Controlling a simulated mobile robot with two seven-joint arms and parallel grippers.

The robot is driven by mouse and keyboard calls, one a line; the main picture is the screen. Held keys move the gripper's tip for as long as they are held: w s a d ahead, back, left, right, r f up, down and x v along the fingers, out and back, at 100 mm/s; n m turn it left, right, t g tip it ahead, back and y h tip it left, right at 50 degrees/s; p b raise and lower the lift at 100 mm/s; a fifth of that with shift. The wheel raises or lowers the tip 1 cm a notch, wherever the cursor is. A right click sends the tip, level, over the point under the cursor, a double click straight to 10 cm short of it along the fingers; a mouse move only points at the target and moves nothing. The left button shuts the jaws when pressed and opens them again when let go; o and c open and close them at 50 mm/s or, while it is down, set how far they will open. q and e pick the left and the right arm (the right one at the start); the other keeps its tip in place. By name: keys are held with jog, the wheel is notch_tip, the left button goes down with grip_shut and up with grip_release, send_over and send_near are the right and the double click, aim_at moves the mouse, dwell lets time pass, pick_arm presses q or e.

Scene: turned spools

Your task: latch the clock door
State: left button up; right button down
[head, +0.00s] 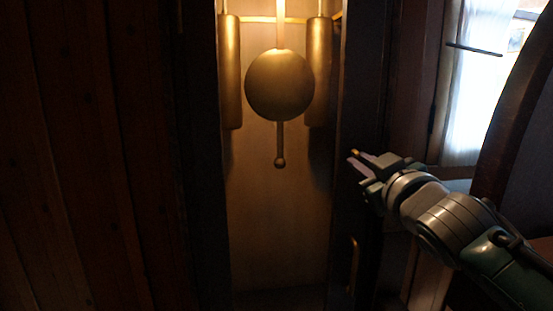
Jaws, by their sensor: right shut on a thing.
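The clock case stands in the middle of the head view, with its dark right frame (350,215) beside the lit inside. I cannot tell whether the clock door is glazed or how it sits against the case. A curved brass handle (353,262) is low on the right frame. My right gripper (356,159) is at the right frame, above that handle. It is shut on a small brass piece (356,153), apparently the latch, mostly hidden by the fingers. My left gripper is out of view.
Inside the case hang a round brass pendulum (280,85) and two brass weights, one on the left (230,75) and one on the right (320,80). Dark wood planks (80,150) fill the left. A bright window (480,90) and a curved dark wooden piece (515,110) are at the right.

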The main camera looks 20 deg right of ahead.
jog(key=shift+a+f+n, duration=0.1)
jog(key=shift+n, duration=3.15)
jog(key=shift+a+f+n, duration=0.1)
jog(key=shift+n, duration=3.15)
jog(key=c, duration=0.9)
grip_release()
jog(key=shift+c, duration=0.2)
